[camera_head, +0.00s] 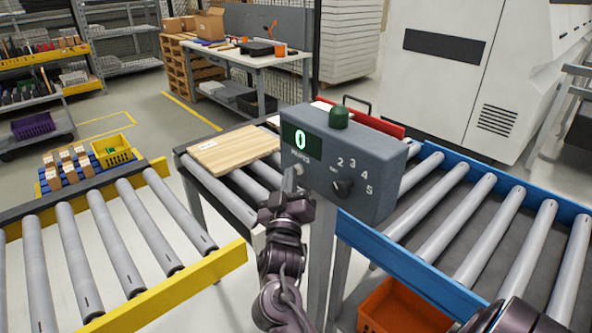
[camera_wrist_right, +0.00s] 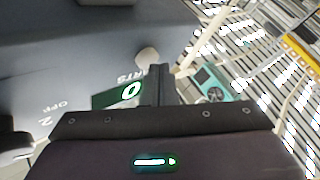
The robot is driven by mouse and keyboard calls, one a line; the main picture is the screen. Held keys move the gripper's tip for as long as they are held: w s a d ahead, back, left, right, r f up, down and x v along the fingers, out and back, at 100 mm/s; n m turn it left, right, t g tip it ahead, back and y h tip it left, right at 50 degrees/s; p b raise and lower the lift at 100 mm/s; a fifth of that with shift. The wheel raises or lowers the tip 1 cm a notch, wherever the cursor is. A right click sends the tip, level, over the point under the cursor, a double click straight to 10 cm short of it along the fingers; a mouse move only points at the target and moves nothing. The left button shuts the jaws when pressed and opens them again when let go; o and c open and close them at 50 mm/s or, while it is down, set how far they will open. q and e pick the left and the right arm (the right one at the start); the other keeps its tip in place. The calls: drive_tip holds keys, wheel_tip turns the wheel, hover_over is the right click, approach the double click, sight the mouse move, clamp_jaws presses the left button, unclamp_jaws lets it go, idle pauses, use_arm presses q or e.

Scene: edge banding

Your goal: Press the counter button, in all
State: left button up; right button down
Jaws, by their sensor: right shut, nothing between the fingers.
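The grey counter box (camera_head: 375,160) stands on a post in the middle of the head view. Its green display (camera_head: 301,142) reads 0. A small pale round button (camera_head: 298,170) sits below the display; it also shows in the right wrist view (camera_wrist_right: 148,56), just beyond the fingers. A dark knob (camera_head: 342,187) with numbers is to its right, and a green dome (camera_head: 339,117) is on top. My right gripper (camera_head: 290,203) is shut and empty, just below and in front of the pale button. Whether it touches the button I cannot tell. My left gripper is not in view.
A wooden board (camera_head: 235,150) lies on the rollers behind the box. A blue-sided roller conveyor (camera_head: 470,215) runs at right, a yellow-sided one (camera_head: 170,290) at left. An orange bin (camera_head: 402,308) sits low beneath the box. A workbench (camera_head: 245,60) stands farther back.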

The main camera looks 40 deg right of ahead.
drive_tip(key=shift+s+a, duration=0.1)
drive_tip(key=shift+a, duration=0.6)
